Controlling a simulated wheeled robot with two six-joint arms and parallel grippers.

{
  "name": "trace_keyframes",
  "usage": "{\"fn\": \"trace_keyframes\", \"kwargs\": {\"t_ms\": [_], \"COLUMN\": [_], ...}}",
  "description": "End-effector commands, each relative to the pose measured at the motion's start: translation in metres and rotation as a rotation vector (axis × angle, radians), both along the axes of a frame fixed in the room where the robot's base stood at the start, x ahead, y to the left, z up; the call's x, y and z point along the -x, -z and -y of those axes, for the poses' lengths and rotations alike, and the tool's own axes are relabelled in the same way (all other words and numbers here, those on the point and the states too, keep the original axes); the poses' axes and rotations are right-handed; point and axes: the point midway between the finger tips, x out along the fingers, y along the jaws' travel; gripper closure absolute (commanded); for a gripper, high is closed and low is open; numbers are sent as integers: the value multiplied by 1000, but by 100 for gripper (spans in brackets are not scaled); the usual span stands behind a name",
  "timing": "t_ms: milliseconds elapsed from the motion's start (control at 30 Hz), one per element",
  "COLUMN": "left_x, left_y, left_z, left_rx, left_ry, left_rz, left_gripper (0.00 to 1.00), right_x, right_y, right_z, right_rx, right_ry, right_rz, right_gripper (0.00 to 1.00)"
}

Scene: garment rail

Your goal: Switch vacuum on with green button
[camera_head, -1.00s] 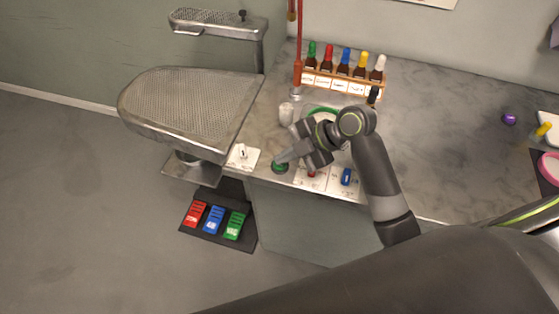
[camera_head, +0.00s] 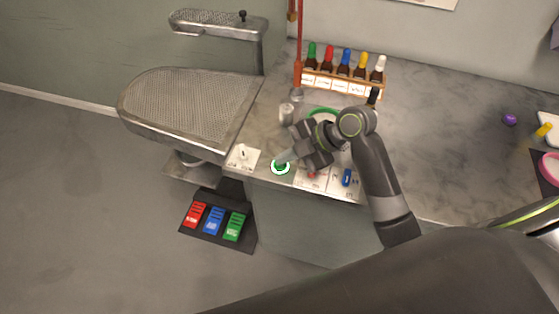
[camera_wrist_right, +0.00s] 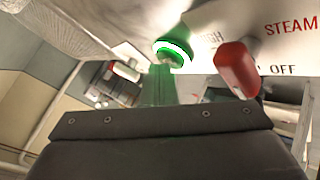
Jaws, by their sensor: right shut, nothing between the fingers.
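The green button (camera_head: 280,168) sits near the front edge of the counter, with a bright white ring glowing around it. In the right wrist view the button (camera_wrist_right: 172,47) also shows with its lit ring, and green light falls on my fingers. My right gripper (camera_head: 285,159) is shut and empty, its tips at the button's back edge in the head view. I cannot tell whether they touch it. My left gripper is not in view.
A red switch (camera_wrist_right: 237,68) is close to the button, by "STEAM" and "OFF" lettering. A blue switch (camera_head: 347,177) is to its right and a white toggle plate (camera_head: 243,157) to its left. A bottle rack (camera_head: 343,84) stands behind; red, blue and green pedals (camera_head: 213,220) lie below.

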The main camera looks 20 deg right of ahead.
Motion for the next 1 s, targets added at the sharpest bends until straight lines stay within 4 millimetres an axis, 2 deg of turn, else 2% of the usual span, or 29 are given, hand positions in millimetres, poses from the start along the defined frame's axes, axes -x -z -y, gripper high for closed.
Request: {"fn": "trace_keyframes", "kwargs": {"t_ms": [167, 700, 1000], "left_x": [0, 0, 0], "left_y": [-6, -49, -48], "left_z": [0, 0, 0], "left_rx": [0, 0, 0], "left_ry": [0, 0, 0], "left_rz": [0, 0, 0], "left_gripper": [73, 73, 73], "right_x": [0, 0, 0], "right_y": [-7, -61, -61], "right_z": [0, 0, 0], "right_rx": [2, 0, 0], "right_ry": [0, 0, 0], "right_rz": [1, 3, 3], "right_gripper": [100, 100, 100]}}
